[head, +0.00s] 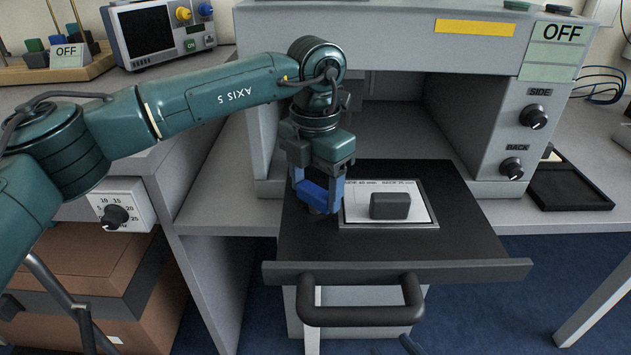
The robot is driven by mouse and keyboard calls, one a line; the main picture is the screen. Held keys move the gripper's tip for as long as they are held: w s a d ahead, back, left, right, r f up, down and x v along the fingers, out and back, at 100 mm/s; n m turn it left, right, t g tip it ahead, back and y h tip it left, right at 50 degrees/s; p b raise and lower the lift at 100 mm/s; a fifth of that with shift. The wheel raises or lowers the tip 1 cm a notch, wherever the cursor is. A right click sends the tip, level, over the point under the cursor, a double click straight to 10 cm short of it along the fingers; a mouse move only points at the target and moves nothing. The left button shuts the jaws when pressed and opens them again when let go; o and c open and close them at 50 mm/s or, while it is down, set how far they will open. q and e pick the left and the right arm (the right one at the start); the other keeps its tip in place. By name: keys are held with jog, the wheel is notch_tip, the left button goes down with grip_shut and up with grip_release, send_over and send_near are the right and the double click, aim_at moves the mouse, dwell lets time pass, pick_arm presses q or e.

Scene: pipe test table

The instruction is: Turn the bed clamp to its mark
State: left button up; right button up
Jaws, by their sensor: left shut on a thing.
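My left gripper (316,205) reaches down over the left part of the dark pulled-out bed (455,225). It is shut on a bright blue part (312,196), which looks like the bed clamp, at the left edge of a light plate. The fingers and wrist hide much of this part. I cannot make out its mark or how far it is turned. My right gripper is not in view.
A dark grey block (389,206) sits on the light plate (422,220). The bed's front has a black handle (361,315). The grey machine housing (390,35) stands behind, with SIDE and BACK knobs and an OFF sign. A black tray (570,195) lies at right.

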aim_at(316, 189)
pick_arm(q)
jog(key=n, duration=0.5)
jog(key=shift+n, duration=1.7)
pick_arm(e)
jog(key=shift+s+d+r, duration=0.1)
jog(key=shift+r, duration=0.15)
pick_arm(q)
jog(key=o, duration=1)
notch_tip(316, 189, up, 13)
jog(key=p, duration=0.2)
jog(key=shift+r+p, duration=0.1)
jog(key=shift+p, duration=0.2)
pick_arm(e)
jog(key=shift+s+d+r+m+t, duration=0.15)
jog(key=shift+d+r+m, duration=0.1)
jog(key=shift+r, duration=0.35)
jog(key=shift+s+d+r+m+t, duration=0.15)
jog(key=shift+d+r+m, duration=0.1)
jog(key=shift+r, duration=0.35)
